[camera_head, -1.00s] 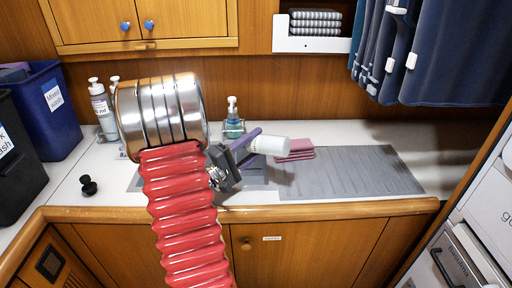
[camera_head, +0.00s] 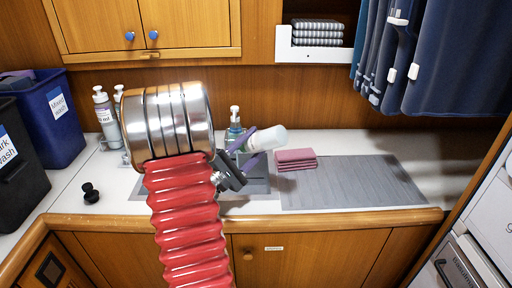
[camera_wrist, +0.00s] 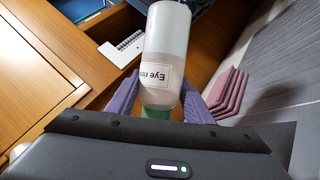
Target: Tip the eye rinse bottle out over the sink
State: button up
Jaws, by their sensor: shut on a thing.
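The eye rinse bottle (camera_head: 267,139) is white and translucent, with a partly readable "Eye rins" label in the wrist view (camera_wrist: 163,76). My gripper (camera_head: 248,150) has purple fingers shut on the bottle, which is held in the air. In the head view the bottle lies near level, its free end pointing right and slightly up. A green part, perhaps the cap (camera_wrist: 156,111), shows at the bottle's end nearest my gripper in the wrist view. The grey sink (camera_head: 258,187) is set in the counter below and behind my gripper, partly hidden by my arm.
A soap pump bottle (camera_head: 234,125) stands behind the sink. Pump bottles (camera_head: 104,112), a black knob-like object (camera_head: 90,194) and laundry bins (camera_head: 45,115) are at left. Blue garments (camera_head: 450,60) hang at right.

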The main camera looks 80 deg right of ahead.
jog(key=shift+w+d+r+n+t+h, duration=0.1)
jog(key=shift+w+r+n+t+h, duration=0.15)
jog(key=shift+n, duration=0.5)
jog(key=shift+w+d+r+n+t+h, duration=0.1)
jog(key=shift+w+r+n+t+h, duration=0.15)
jog(key=shift+n, duration=0.45)
jog(key=shift+w+r+n+t+h, duration=0.2)
jog(key=shift+r+n+h, duration=0.1)
jog(key=shift+n, duration=0.45)
jog(key=shift+s+f, duration=0.1)
dwell(1.0)
jog(key=shift+s+a+f+m+g+y, duration=0.1)
jog(key=shift+s+f+m+g+y, duration=0.15)
jog(key=shift+m, duration=0.55)
